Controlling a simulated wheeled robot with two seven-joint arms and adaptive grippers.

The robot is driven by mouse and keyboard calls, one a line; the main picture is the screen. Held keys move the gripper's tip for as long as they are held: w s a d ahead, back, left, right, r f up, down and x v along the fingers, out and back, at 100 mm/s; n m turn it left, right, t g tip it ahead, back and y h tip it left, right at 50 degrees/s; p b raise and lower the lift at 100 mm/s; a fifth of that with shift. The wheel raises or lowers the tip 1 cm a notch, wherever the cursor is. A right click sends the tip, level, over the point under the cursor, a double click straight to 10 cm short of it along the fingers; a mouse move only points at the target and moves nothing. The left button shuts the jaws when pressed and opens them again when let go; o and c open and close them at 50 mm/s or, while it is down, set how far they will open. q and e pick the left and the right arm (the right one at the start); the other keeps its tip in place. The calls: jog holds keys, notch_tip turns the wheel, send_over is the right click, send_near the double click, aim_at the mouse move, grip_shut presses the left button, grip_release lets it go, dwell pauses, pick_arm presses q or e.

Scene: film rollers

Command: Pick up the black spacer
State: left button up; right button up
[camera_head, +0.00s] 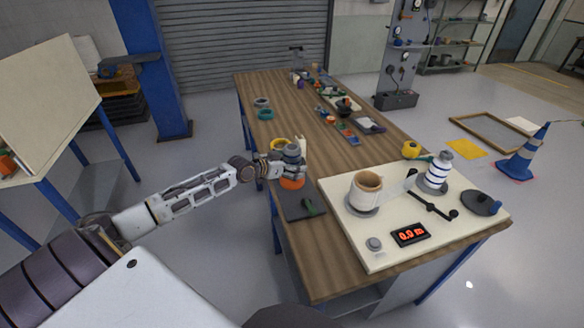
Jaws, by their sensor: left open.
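My left gripper (293,165) is open at the left edge of the wooden table. It is beside a stacked round item with a grey top (292,149) and an orange base (292,183); whether they touch is unclear. I cannot tell for certain which thing is the black spacer. A small dark round item (344,105) lies further back on the table. The gripper's fingers are small and partly merge with the items around them. My right gripper is out of view.
The cream board (385,252) holds a tan roll (366,190), a blue-striped roller (438,175), a black bar (432,207) and a red readout (410,235). A dark mat (300,205) carries a green-handled tool. A yellow tape measure (411,149) sits behind the board.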

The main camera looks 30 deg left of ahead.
pick_arm(q)
jog(key=c, duration=1)
jog(key=shift+o, duration=0.2)
notch_tip(320, 180, up, 18)
jog(key=shift+p, duration=0.3)
dwell(0.3)
jog(key=shift+s, duration=0.1)
dwell(0.4)
